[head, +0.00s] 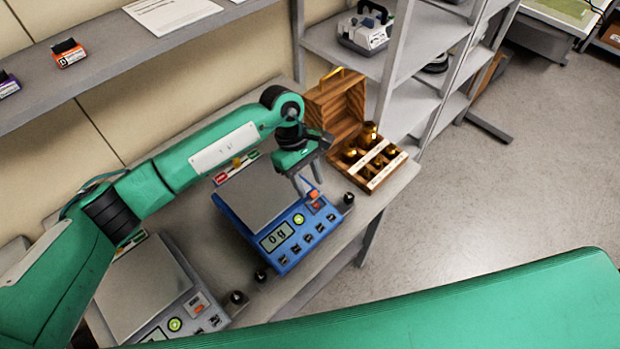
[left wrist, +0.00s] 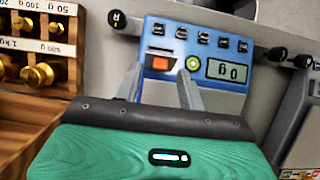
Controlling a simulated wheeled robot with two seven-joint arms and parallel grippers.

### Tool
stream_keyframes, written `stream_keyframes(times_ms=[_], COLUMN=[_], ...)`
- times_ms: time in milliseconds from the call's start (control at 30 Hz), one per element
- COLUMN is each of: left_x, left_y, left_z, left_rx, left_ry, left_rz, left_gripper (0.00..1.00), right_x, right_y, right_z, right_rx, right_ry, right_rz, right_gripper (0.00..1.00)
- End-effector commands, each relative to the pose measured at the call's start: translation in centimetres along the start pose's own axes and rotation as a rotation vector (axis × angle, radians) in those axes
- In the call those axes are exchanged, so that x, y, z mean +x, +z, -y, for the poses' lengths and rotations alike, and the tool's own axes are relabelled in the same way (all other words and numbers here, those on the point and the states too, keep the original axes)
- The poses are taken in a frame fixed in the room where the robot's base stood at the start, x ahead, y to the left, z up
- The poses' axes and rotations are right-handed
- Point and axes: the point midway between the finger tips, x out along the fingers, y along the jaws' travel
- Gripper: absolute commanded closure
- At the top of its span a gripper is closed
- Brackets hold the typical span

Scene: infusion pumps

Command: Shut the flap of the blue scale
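The blue scale (head: 282,243) stands on the bench with a bare metal pan and a display reading 0 g. The flap also shows in the left wrist view (left wrist: 158,61), where the blue scale (left wrist: 150,29) appears upside down. My left gripper (head: 307,187) is open and empty, just above and behind the flap. In the left wrist view its fingers (left wrist: 160,75) straddle the flap's line. Contact cannot be told. My right gripper is out of view.
A grey scale (head: 140,285) stands left of the blue one. An open wooden box of brass weights (head: 358,143) stands close on the right. Small black knobs (head: 348,199) line the bench front. Shelves (head: 400,75) stand behind.

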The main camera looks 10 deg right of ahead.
Motion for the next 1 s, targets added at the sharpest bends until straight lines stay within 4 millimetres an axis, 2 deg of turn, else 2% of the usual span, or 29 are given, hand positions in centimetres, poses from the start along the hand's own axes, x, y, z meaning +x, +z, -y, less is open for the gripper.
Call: stream_keyframes(times_ms=[200,467,667,1000], left_x=[1.4,1.5,1.5,1.7], left_y=[0.0,0.0,0.0,0.1], left_z=[0.0,0.0,0.0,0.0], left_rx=[0.000,0.000,0.000,0.004], left_ry=[-0.001,-0.001,-0.001,0.000], left_rz=[0.000,-0.001,-0.001,-0.035], left_gripper=[0.60,0.60,0.99,1.00], right_x=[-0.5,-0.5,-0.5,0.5], right_y=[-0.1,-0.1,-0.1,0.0], right_z=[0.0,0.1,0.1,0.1], right_rx=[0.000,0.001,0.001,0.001], right_ry=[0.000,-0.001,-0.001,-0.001], right_rz=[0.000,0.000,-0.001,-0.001], right_gripper=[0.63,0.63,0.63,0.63])
